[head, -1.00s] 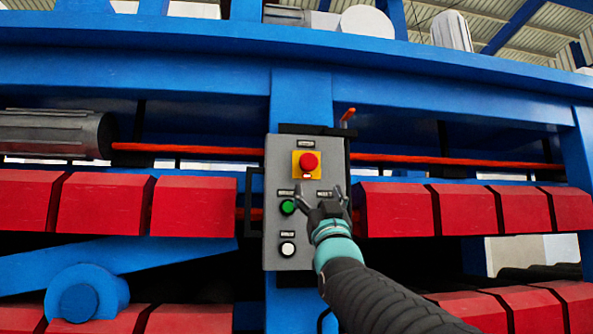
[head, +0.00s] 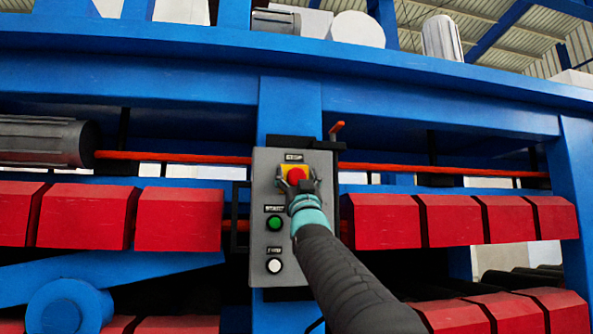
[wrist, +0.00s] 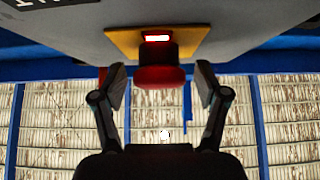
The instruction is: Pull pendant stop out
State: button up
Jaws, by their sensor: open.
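The pendant stop is a red mushroom button (head: 296,175) on a yellow square plate (head: 284,180), near the top of a grey control panel (head: 263,225). My gripper (head: 297,182) is in front of the button in the head view and hides its lower part. In the wrist view the red button (wrist: 159,78) stands out from the yellow plate (wrist: 128,42). There my gripper (wrist: 160,88) is open, with one finger on each side of the button and a visible gap on both sides. The fingertips reach about level with the button's head.
A green button (head: 274,223) and a white button (head: 274,265) sit lower on the panel. Red blocks (head: 380,220) line the blue machine on both sides of the panel. A red-orange rod (head: 170,157) runs behind it.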

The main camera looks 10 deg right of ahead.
jog(key=shift+w+r, duration=0.15)
grip_shut()
jog(key=shift+s+b, duration=0.4)
jog(key=shift+b, duration=0.1)
jog(key=shift+s, duration=0.35)
grip_release()
jog(key=shift+s, duration=0.1)
